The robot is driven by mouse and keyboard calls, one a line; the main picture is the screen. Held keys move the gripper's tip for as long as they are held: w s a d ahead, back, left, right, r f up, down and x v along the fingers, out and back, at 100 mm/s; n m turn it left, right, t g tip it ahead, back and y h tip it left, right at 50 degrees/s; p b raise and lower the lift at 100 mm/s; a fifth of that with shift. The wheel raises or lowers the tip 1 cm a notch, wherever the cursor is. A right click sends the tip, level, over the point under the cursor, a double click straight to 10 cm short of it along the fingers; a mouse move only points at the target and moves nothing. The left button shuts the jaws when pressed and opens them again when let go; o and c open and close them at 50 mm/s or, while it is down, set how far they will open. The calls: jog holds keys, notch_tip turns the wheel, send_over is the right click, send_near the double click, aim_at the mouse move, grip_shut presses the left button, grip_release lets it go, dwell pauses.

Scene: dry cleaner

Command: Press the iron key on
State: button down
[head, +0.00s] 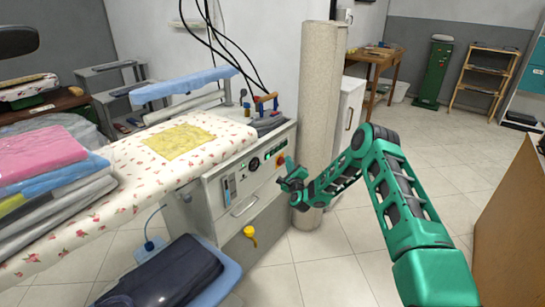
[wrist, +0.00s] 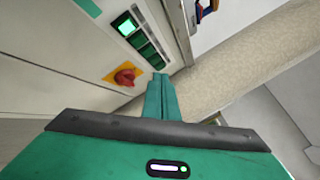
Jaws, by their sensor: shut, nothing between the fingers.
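The control panel (head: 236,181) is on the end of the ironing table. In the wrist view a column of keys shows: one lit bright green key (wrist: 126,25) and several dark green keys (wrist: 148,49) beside it. I cannot read labels, so I cannot tell which is the iron key. A red knob on a yellow plate (wrist: 124,75) sits near the keys. My gripper (wrist: 159,78) is shut and empty, its tips close to the lower end of the key row; contact cannot be told. In the head view my gripper (head: 287,172) is at the panel's right end.
A pale round column (head: 318,110) stands close to the right of the panel. The flowered ironing board (head: 120,175) carries a yellow cloth (head: 180,138). An iron (head: 268,120) rests at the board's far end.

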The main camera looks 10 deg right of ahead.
jog(key=shift+w+a, duration=1.75)
jog(key=shift+w, duration=0.3)
jog(key=shift+w+a, duration=0.1)
jog(key=shift+a, duration=0.05)
dwell(0.6)
jog(key=shift+w+a, duration=0.15)
jog(key=shift+w+a, duration=0.3)
dwell(1.0)
jog(key=shift+d, duration=0.1)
jog(key=shift+s+d+r, duration=0.1)
jog(key=shift+s+d, duration=0.35)
jog(key=shift+s, duration=0.15)
jog(key=s+d, duration=0.3)
jog(key=shift+s+d, duration=0.15)
jog(key=shift+s, duration=0.25)
